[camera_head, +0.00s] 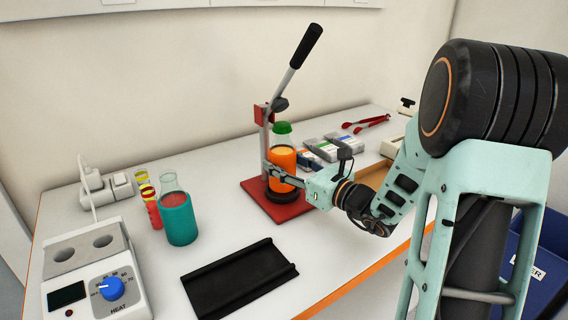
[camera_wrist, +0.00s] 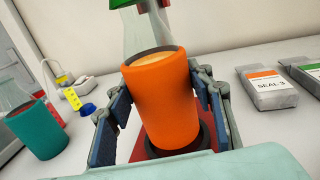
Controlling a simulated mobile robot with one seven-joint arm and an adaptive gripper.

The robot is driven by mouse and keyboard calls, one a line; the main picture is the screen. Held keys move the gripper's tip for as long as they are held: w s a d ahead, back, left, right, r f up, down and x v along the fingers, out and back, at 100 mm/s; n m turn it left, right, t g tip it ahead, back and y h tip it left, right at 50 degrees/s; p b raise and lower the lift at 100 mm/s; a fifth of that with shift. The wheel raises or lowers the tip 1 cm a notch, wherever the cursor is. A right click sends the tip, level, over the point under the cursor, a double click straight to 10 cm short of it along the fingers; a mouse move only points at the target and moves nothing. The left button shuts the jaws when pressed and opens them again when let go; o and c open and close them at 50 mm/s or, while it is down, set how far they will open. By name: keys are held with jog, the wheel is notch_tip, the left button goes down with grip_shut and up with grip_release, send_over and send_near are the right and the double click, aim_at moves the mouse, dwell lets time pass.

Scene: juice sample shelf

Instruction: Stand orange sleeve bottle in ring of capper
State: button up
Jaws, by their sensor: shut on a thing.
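The orange sleeve bottle (camera_head: 281,162) has a clear neck and a green cap, and it stands upright at the capper. My gripper (camera_head: 282,178) is shut around the orange sleeve; in the wrist view the blue-padded fingers lie on both sides of the bottle (camera_wrist: 164,103). The capper has a red base (camera_head: 262,207), a post and a raised lever with a black handle (camera_head: 305,46). The dark ring (camera_head: 280,192) of the capper is under the bottle, and it also shows in the wrist view (camera_wrist: 205,137). Whether the bottle's bottom is fully seated in the ring is hidden.
A teal sleeve bottle (camera_head: 179,217) and small red and yellow containers (camera_head: 151,205) stand left of the capper. A heater (camera_head: 95,275) is at the front left. A black tray (camera_head: 240,278) lies in front. Seal boxes (camera_head: 322,149) and red tongs (camera_head: 366,124) are behind right.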

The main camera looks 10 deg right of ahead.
jog(key=shift+f+b, duration=1.05)
dwell(0.9)
jog(key=o, duration=1.4)
jog(key=shift+o, duration=0.3)
jog(key=shift+f, duration=0.1)
jog(key=shift+s+d, duration=0.1)
